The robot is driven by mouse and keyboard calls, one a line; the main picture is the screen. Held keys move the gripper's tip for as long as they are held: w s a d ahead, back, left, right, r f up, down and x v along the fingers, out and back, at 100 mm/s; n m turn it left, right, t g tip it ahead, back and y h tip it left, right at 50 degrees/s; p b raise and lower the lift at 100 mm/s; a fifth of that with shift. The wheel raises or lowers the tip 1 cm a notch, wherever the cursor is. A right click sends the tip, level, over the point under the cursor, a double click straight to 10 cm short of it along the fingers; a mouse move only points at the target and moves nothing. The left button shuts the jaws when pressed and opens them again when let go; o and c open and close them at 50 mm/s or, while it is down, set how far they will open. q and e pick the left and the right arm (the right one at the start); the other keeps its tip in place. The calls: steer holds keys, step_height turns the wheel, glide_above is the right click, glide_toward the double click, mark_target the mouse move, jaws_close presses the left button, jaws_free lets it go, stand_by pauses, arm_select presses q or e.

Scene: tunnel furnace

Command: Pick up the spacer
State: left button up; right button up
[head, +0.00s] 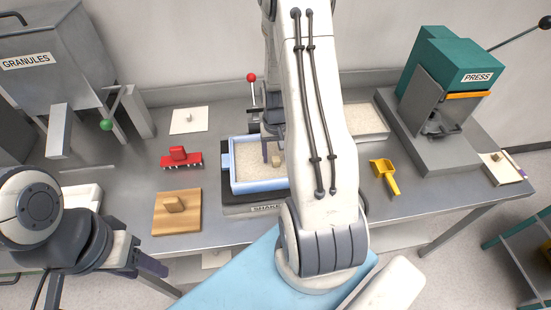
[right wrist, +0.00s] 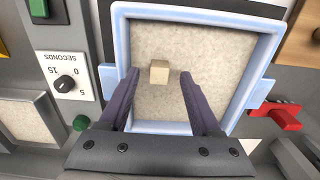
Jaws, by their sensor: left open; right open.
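A small beige block, which looks like the spacer (right wrist: 159,71), lies on the pale granules inside a blue-framed tray (right wrist: 262,50). In the head view the block (head: 276,160) shows in the same blue-framed tray (head: 233,178) on the shaker. My right gripper (right wrist: 158,78) is open above the tray, its two dark fingers on either side of the block in the picture. I cannot tell how far above it they are. In the head view my right arm hides part of the tray. My left gripper (head: 150,265) is open and empty in front of the bench at lower left.
A red tool (head: 180,158), a wooden board (head: 176,212) and a white card (head: 189,119) lie left of the tray. A yellow scoop (head: 385,176) and a second granule tray (head: 366,122) are right, before the press (head: 450,75). The granules hopper (head: 55,60) stands far left.

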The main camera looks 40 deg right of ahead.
steer(key=shift+f, duration=0.55)
jaws_close()
steer(key=shift+r, duration=0.1)
